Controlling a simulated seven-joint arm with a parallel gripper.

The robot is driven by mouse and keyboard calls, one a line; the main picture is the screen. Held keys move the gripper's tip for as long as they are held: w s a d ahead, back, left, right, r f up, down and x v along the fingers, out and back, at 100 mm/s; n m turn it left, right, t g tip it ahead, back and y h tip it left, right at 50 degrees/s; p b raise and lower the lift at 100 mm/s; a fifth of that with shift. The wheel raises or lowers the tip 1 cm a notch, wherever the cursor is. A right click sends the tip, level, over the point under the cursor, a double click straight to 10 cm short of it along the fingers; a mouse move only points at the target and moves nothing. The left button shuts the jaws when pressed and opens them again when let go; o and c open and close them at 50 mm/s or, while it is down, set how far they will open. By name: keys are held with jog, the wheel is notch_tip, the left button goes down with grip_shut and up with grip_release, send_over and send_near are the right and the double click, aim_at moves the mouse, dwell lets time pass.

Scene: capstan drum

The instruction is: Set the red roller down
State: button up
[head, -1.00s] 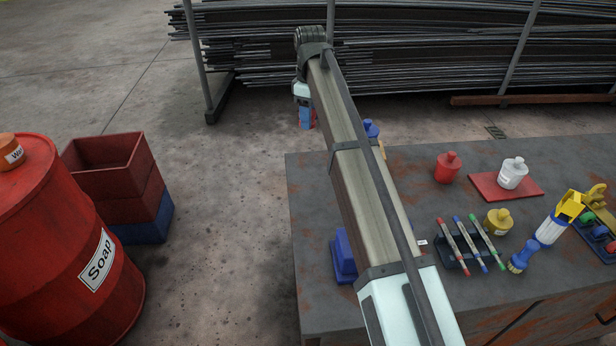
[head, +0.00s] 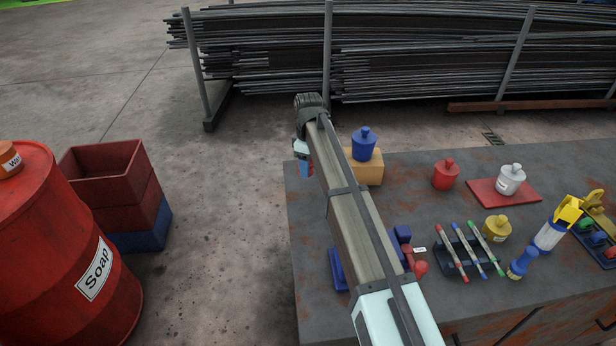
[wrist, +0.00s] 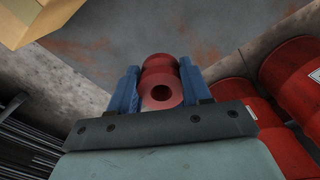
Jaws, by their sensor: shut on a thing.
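The red roller (wrist: 162,92) is between the two blue fingers of my gripper (wrist: 160,70) in the wrist view, its round end with a dark hole facing the camera. My gripper is shut on it. In the head view my gripper (head: 305,168) hangs at the far left corner of the grey, rust-stained table (head: 315,290); only a little red shows between the fingers. The wrist view shows the rust-marked table surface beyond the roller. I cannot tell whether the roller touches it.
A blue pot (head: 364,143) stands on a tan block (head: 366,170) right of my gripper. Blue stand parts (head: 338,268) and a red piece (head: 419,268) flank my arm. Pots, pens and a brush fill the table's right. Stacked crates (head: 115,200) and a red barrel (head: 60,250) stand left.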

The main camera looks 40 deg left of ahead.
aim_at(308, 185)
jog(key=shift+f, duration=2.25)
jog(key=shift+f, duration=0.15)
jog(key=o, duration=1.1)
jog(key=shift+c, duration=0.2)
notch_tip(308, 185, up, 12)
